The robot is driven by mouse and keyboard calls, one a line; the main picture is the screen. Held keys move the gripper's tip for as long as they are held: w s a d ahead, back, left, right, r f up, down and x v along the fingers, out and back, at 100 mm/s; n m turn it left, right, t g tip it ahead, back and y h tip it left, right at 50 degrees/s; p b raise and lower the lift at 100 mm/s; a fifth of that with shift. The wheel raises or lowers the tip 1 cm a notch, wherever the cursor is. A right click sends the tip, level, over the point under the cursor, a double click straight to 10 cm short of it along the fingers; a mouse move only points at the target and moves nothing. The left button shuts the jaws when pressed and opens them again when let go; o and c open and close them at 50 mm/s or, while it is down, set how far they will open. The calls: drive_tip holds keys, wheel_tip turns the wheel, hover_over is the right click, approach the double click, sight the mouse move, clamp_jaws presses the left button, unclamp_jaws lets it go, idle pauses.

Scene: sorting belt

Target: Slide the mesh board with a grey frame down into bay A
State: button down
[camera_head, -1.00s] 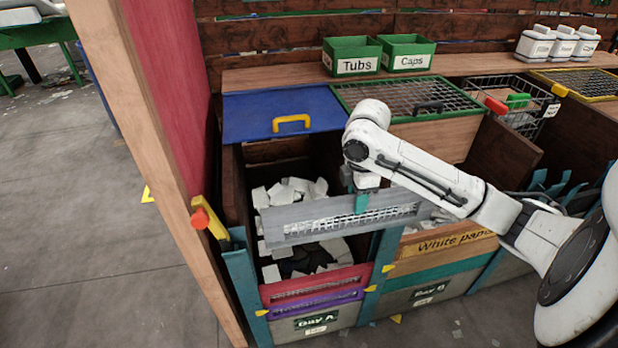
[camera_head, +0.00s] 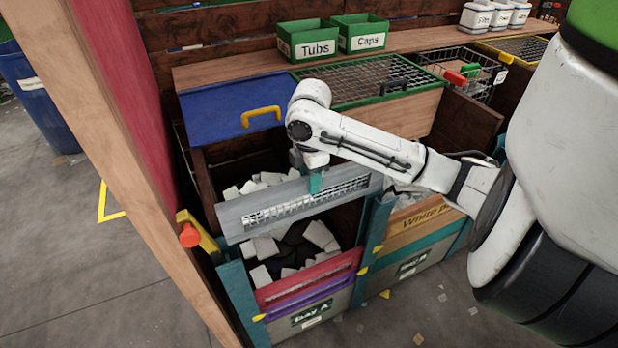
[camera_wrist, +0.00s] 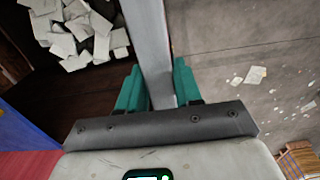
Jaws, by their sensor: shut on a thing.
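The mesh board with a grey frame (camera_head: 232,215) is held up level above the front of bay A (camera_head: 336,306). Its left end is above the left teal post (camera_head: 238,290), and its right end is by the top of the right teal post (camera_head: 374,232). My gripper (camera_head: 315,183) is shut on the board's top edge near its middle. In the wrist view, the teal fingers (camera_wrist: 160,92) hold the grey frame between them. A red board (camera_head: 305,280) and a purple board (camera_head: 308,300) sit between the posts below, with a gap under the grey board.
White scraps (camera_head: 318,236) lie inside bay A. A blue lid (camera_head: 215,108) with a yellow handle is behind it. An orange knob (camera_head: 190,235) sticks out by the left post. The white paper bay (camera_head: 425,222) adjoins on the right. Green bins (camera_head: 308,38) stand on the shelf.

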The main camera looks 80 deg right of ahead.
drive_tip(key=shift+s+d+r, duration=0.1)
drive_tip(key=shift+s, duration=0.05)
idle(0.3)
wheel_tip(320, 180, down, 31)
drive_tip(key=b, duration=2.2)
drive_tip(key=shift+b, duration=0.4)
drive_tip(key=shift+f+b, duration=0.4)
drive_tip(key=shift+f, duration=0.3)
drive_tip(key=c, duration=0.7)
unclamp_jaws()
drive_tip(key=shift+f, duration=0.1)
